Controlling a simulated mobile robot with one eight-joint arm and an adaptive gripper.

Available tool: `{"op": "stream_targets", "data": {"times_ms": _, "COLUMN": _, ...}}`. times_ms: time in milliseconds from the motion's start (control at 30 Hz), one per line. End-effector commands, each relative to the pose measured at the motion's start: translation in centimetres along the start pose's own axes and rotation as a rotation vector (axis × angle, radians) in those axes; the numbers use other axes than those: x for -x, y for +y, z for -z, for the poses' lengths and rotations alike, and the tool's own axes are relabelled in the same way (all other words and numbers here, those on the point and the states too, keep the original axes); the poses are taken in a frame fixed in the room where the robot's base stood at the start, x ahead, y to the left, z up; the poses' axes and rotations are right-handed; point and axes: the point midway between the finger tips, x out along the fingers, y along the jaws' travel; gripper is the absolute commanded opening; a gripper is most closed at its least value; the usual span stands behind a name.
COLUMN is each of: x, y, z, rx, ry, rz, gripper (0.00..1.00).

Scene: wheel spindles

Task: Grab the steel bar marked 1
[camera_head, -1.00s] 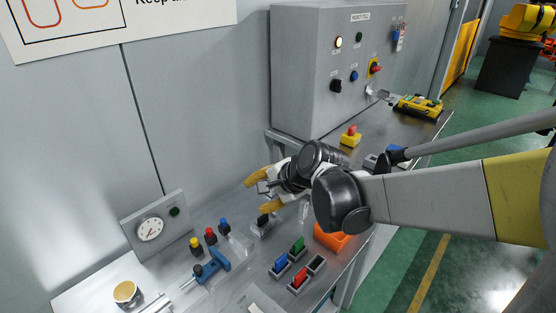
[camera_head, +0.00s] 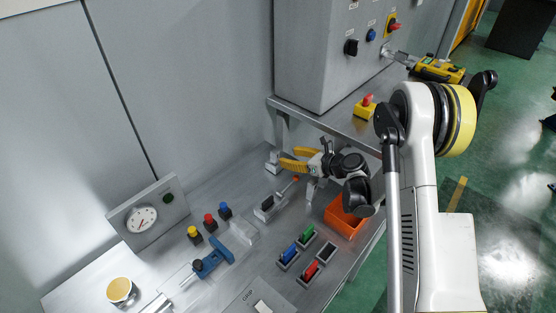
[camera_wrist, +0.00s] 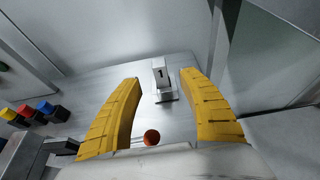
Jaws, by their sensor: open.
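The steel bar marked 1 (camera_wrist: 159,72) is a grey upright block with a dark "1" on its face. In the wrist view it stands on a small metal base, ahead of and roughly between my yellow fingertips. My gripper (camera_wrist: 160,79) is open, with nothing held between its fingers. In the head view my gripper (camera_head: 287,158) is low over the back of the bench, fingers pointing left toward a small grey block (camera_head: 272,161), apparently the same bar. Whether a finger touches the bar cannot be told.
A red-topped knob (camera_wrist: 152,137) lies close below my fingers. Yellow, red and blue buttons (camera_head: 209,222) stand left. An orange bin (camera_head: 345,217) and slots with coloured pieces (camera_head: 306,253) are in front. The raised shelf's leg (camera_head: 282,127) is just behind.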

Motion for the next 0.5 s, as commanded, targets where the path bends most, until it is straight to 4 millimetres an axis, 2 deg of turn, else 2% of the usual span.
{"op": "stream_targets", "data": {"times_ms": 100, "x": -2.2, "y": 0.1, "z": 0.3, "rx": 0.003, "ry": 0.001, "rz": -0.002, "gripper": 0.49}}
{"op": "stream_targets", "data": {"times_ms": 333, "x": -4.3, "y": 0.1, "z": 0.4, "rx": 0.003, "ry": 0.002, "rz": -0.001, "gripper": 0.49}}
{"op": "stream_targets", "data": {"times_ms": 500, "x": -7.0, "y": 0.2, "z": 0.8, "rx": 0.004, "ry": 0.001, "rz": -0.002, "gripper": 0.49}}
